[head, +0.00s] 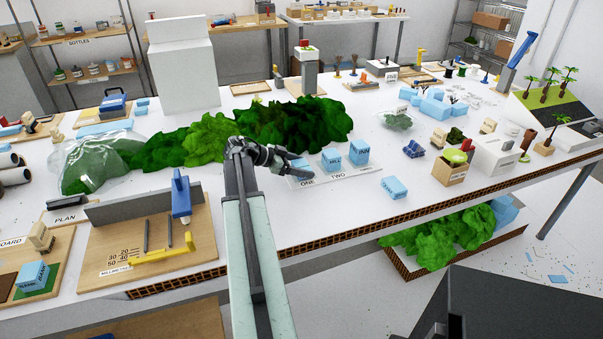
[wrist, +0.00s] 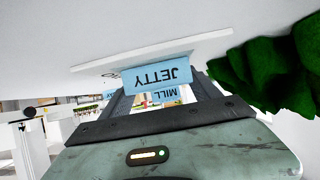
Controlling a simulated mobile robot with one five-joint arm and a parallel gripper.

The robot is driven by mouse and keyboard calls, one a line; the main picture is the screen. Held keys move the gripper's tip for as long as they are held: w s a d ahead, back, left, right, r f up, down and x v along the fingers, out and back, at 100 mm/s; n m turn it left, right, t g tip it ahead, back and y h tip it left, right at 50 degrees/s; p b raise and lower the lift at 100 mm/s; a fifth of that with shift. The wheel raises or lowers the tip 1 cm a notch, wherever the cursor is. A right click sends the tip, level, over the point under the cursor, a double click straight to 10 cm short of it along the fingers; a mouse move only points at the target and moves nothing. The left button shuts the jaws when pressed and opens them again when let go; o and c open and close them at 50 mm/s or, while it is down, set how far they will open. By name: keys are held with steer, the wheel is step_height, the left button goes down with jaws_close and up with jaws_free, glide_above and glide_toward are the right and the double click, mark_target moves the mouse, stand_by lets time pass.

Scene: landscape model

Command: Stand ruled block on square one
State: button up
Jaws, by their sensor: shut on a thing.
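A white board (head: 335,176) on the table is marked ONE and TWO along its front edge. My gripper (head: 292,163) reaches over its left end, by the ONE mark. It is shut on a blue block (head: 301,171), which is partly hidden by the gripper in the head view. In the wrist view, a blue block lettered JETTY (wrist: 158,76) is between my fingers, close against the board (wrist: 150,50). A block lettered MILL (wrist: 158,97) shows past it. A middle blue block (head: 331,158) and a right blue block (head: 359,152) stand upright on the board. I cannot make out ruled lines.
Another blue block (head: 395,188) lies on the table right of the board. Dark green foliage (head: 290,124) stands close behind my gripper. A wooden measuring board (head: 150,235) with a yellow gauge is at the left. White table in front of the board is clear.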

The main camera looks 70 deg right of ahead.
steer(key=shift+r, duration=0.1)
steer(key=o, duration=1.3)
steer(key=p+v, duration=0.6)
steer(key=v, duration=0.5)
steer(key=shift+w+a+r, duration=0.15)
steer(key=shift+w, duration=0.05)
steer(key=shift+w+a, duration=0.2)
